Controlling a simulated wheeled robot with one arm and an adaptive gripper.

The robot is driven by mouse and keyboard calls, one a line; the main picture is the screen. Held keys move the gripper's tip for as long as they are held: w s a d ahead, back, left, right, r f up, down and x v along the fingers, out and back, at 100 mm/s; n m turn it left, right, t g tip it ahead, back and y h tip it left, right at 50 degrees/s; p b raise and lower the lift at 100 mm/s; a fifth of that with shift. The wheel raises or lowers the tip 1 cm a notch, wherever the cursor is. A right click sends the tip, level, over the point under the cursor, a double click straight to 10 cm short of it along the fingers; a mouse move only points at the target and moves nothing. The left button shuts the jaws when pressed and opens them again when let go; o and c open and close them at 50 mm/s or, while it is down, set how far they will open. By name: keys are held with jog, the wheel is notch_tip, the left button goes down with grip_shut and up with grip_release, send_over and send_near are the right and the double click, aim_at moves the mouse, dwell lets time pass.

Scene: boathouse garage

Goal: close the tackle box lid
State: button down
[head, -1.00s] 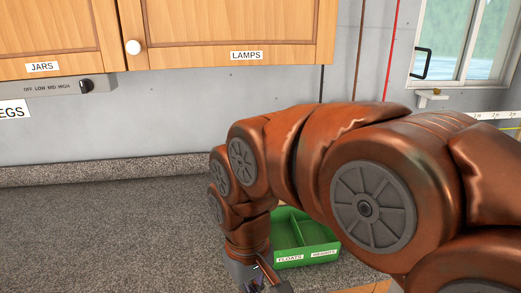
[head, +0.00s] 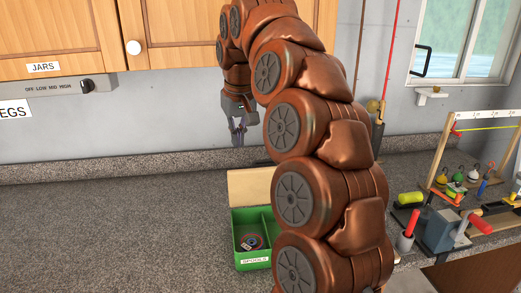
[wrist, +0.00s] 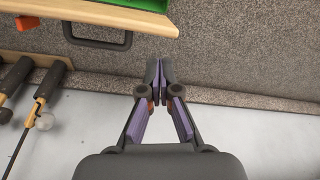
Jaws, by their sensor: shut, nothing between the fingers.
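The green tackle box (head: 252,262) stands on the counter, with a SPOOLS label on its front. Its right part is hidden behind my arm. A small round item (head: 250,243) lies in the left compartment. The tan lid (head: 249,187) is open and raised at the back of the box.
Wall cabinets (head: 50,35) hang above on the left. At the right of the counter stand a vise-like tool (head: 445,230), a wooden frame and several small colored lures. The counter (head: 110,230) left of the box is clear.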

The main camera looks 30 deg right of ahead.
jog(key=w+d+r+m, duration=0.3)
jog(key=w+d, duration=0.1)
jog(key=d, duration=0.5)
jog(key=s+p+x, duration=0.2)
jog(key=x, duration=0.9)
jog(key=shift+s+f+t+h, duration=0.2)
jog(key=shift+f+t+h, duration=0.05)
jog(key=shift+t+h, duration=0.15)
jog(key=shift+a, duration=0.15)
jog(key=shift+s+f, duration=0.1)
jog(key=shift+f, duration=0.05)
dwell(0.5)
